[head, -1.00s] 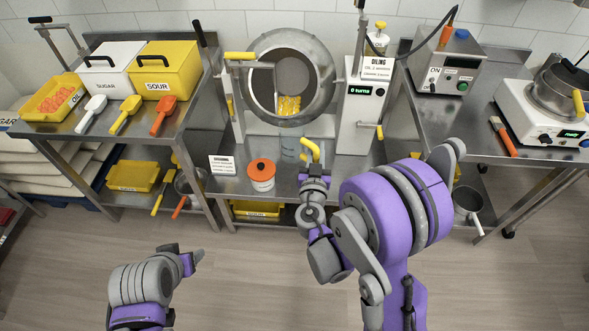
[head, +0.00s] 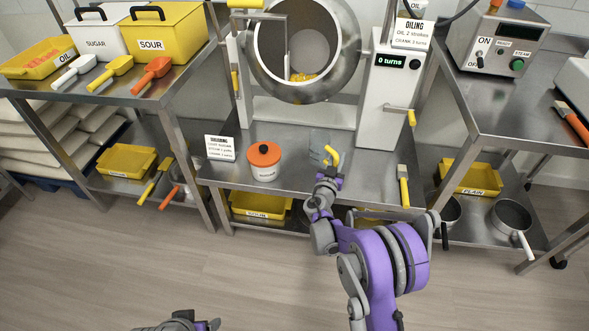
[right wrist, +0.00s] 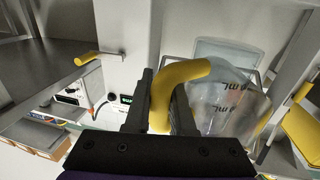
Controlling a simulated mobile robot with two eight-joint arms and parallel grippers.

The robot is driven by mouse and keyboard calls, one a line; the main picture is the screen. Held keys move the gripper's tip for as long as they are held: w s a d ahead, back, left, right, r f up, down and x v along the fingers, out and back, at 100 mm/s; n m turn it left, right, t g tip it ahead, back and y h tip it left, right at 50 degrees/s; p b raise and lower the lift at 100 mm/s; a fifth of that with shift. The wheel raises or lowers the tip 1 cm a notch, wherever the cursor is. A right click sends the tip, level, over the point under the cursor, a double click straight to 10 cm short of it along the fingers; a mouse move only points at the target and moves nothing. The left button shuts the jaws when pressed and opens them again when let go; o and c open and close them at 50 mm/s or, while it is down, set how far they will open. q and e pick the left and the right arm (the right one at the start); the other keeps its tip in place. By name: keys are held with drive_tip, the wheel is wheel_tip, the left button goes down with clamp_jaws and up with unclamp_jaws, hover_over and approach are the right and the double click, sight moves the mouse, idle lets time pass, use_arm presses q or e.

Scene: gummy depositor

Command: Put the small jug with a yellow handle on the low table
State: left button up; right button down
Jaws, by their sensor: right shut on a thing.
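The small clear jug (head: 318,146) has a yellow handle (head: 333,156). It is over the low metal table (head: 376,176), below and in front of the drum; I cannot tell whether its base touches the top. My right gripper (head: 328,176) is shut on the handle. In the right wrist view the handle (right wrist: 181,78) sits between the fingers (right wrist: 160,105), with the see-through jug body (right wrist: 228,105) to its right. My left gripper (head: 205,323) shows only partly at the bottom edge, and its jaws cannot be made out.
A white pot with an orange lid (head: 264,160) and a sign (head: 220,148) stand left of the jug. A yellow-handled brush (head: 403,185) lies to the right. The steel drum (head: 303,95) and the white oiling unit (head: 390,95) stand behind. Clear tabletop shows between jug and brush.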

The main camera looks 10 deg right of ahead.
drive_tip(key=f+b, duration=0.1)
drive_tip(key=f, duration=0.2)
drive_tip(key=w+f+b, duration=0.1)
drive_tip(key=f, duration=0.3)
drive_tip(key=f+b, duration=0.1)
drive_tip(key=f, duration=0.3)
drive_tip(key=shift+w+d+f, duration=0.15)
drive_tip(key=shift+d+f, duration=0.05)
drive_tip(key=shift+f, duration=0.05)
use_arm(q)
drive_tip(key=f, duration=0.4)
drive_tip(key=shift+w+f, duration=0.3)
use_arm(e)
drive_tip(key=shift+f+b, duration=0.2)
drive_tip(key=shift+b, duration=0.15)
drive_tip(key=c, duration=0.8)
unclamp_jaws()
use_arm(q)
drive_tip(key=shift+f, duration=0.15)
use_arm(e)
drive_tip(key=shift+o, duration=0.2)
drive_tip(key=shift+r, duration=0.1)
